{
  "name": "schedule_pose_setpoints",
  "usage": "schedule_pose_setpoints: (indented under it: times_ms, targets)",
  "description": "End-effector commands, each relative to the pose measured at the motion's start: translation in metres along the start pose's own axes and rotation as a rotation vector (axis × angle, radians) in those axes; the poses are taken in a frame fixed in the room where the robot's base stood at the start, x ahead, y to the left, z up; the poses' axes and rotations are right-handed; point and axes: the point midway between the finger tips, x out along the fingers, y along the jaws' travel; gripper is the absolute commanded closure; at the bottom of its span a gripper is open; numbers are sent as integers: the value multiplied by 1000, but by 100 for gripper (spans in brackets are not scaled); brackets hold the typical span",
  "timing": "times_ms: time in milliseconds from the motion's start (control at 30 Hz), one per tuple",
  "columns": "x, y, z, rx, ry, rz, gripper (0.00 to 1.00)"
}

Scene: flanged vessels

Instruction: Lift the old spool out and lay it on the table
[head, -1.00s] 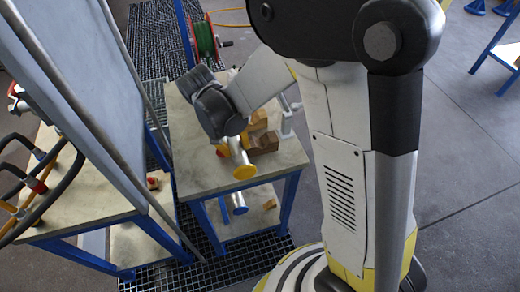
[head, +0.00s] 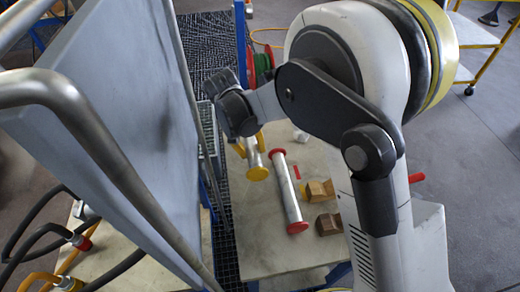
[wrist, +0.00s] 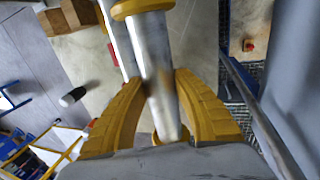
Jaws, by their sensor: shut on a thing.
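A silver spool with yellow flanges (head: 256,161) is held above the table (head: 260,262), near its left side. In the wrist view the yellow fingers of my gripper (wrist: 160,85) are shut around its pipe (wrist: 158,70), with a yellow flange beyond them. In the head view my gripper (head: 247,145) is partly hidden by the dark wrist. A second spool with red flanges (head: 288,190) lies on the table to the right; its pipe also shows behind the held one in the wrist view (wrist: 121,48). I cannot tell by marking which spool is the old one.
Wooden blocks (head: 325,207) and a small red piece (head: 296,172) are on the table right of the red-flanged spool. A large grey panel (head: 120,140) stands close on the left. Floor grating (head: 226,190) runs between panel and table. The table's front is clear.

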Motion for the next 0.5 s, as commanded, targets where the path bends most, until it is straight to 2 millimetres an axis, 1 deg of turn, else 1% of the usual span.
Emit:
schedule_pose_setpoints:
  times_ms: [367, 500]
  targets:
    - [0, 0, 0, 1, 0, 0, 100]
    - [6, -1, 0, 1, 0, 0, 100]
